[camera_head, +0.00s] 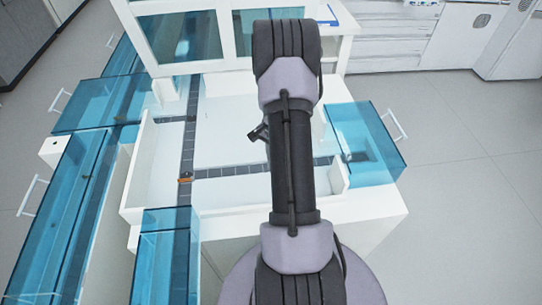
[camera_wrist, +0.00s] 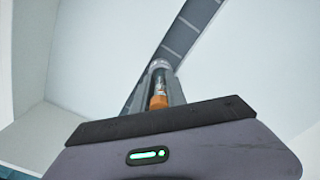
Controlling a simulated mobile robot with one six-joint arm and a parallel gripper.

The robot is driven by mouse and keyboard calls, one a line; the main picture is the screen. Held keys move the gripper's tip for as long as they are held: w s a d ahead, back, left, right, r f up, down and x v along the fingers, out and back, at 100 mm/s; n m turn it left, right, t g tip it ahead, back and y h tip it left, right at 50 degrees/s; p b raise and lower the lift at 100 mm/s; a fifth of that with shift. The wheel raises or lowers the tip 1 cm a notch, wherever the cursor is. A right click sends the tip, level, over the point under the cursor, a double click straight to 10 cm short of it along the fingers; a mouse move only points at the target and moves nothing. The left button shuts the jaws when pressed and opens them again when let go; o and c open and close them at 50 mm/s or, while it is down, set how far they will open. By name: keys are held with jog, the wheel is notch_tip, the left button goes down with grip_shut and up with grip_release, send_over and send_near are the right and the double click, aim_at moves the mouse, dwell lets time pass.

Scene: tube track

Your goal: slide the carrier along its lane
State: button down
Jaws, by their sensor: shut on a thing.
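My gripper (camera_wrist: 160,76) is shut on a slim carrier (camera_wrist: 158,101) with an orange end, seen in the wrist view. The carrier's far end is greyish, and the fingers partly hide its sides. A dark lane (camera_wrist: 188,30) runs diagonally up and right behind it. I cannot tell whether the carrier touches the lane. There the dark segmented lanes (camera_head: 230,171) cross a white tray, one lengthwise and one crosswise. A small orange-brown piece (camera_head: 185,179) sits near their junction.
White walls (camera_head: 134,178) edge the tray. Blue see-through boxes with handles stand at the left (camera_head: 65,210), front (camera_head: 165,260) and right (camera_head: 366,142). A blue-windowed cabinet (camera_head: 225,50) rises behind. The tray floor left of the lengthwise lane looks bare.

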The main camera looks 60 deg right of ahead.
jog(key=c, duration=1.3)
grip_release()
jog(key=shift+o, duration=0.2)
